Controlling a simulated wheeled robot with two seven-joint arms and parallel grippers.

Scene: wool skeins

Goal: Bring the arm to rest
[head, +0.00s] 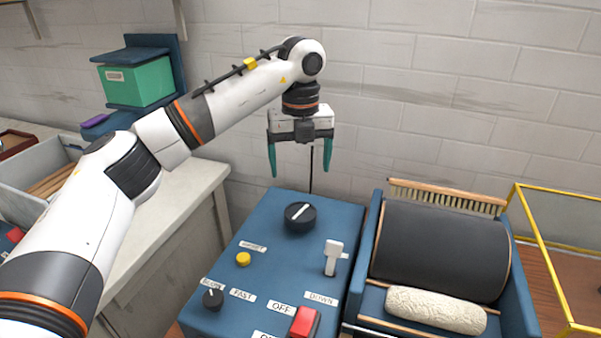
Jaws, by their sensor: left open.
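My left arm comes in from the left, bends at an elbow up high, and ends in my left gripper (300,160). The gripper points down with its two teal fingers apart and nothing between them. It hangs in front of the brick wall, above the far end of a blue control box (265,222). The black dial (300,217) on the box is below the fingers, apart from them. My right gripper does not show.
The box also bears a yellow button (243,259), a light lever (333,257), a small black knob (213,299) and a red switch (304,322). A dark drum (440,248) with a cream wool roll (435,310) stands right. A yellow-framed guard (540,250) is beyond. A green bin (140,82) is back left.

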